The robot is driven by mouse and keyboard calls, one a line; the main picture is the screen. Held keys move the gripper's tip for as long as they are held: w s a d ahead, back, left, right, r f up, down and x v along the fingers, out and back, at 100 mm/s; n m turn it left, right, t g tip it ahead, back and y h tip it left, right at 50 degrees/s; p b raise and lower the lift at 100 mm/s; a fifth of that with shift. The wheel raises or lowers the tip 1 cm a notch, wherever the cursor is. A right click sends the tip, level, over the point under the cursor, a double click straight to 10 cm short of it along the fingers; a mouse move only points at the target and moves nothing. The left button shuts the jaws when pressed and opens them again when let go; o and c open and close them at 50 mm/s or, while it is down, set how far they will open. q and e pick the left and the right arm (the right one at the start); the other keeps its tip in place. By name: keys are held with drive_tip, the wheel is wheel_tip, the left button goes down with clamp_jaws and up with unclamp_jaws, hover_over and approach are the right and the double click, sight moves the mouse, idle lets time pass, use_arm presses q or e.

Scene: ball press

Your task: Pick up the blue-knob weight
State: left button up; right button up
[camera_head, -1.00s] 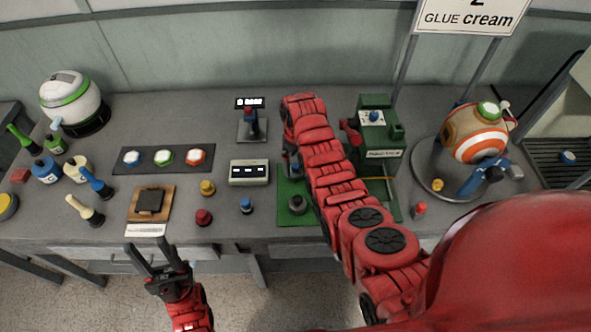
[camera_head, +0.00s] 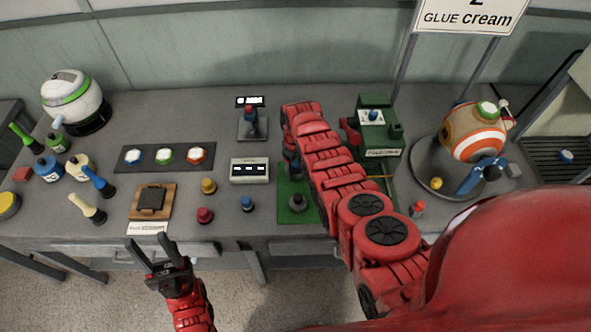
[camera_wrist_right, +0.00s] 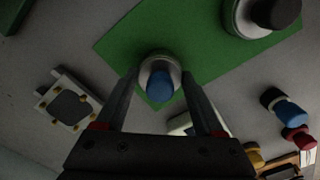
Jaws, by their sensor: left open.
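A blue-knob weight (camera_wrist_right: 163,82) with a silvery body shows in the right wrist view, at the edge of the green mat (camera_wrist_right: 115,45). My right gripper (camera_wrist_right: 162,72) has one finger on each side of this weight, very close to its body; I cannot tell whether they press on it. In the head view my right arm hides most of this spot. Another small blue-knob weight (camera_head: 247,204) stands on the table left of the mat (camera_head: 290,214). My left gripper (camera_head: 148,247) is open and empty in front of the table edge.
A dark-knobbed weight (camera_head: 297,202) stands on the mat. Yellow (camera_head: 208,186) and red (camera_head: 205,215) knobs stand to the left. A display box (camera_head: 249,170), a green machine (camera_head: 378,130) and a round-plate device (camera_head: 472,133) are nearby.

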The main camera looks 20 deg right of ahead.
clamp_jaws()
drive_tip(key=shift+w+r, duration=0.1)
drive_tip(key=shift+r, duration=0.05)
idle(0.4)
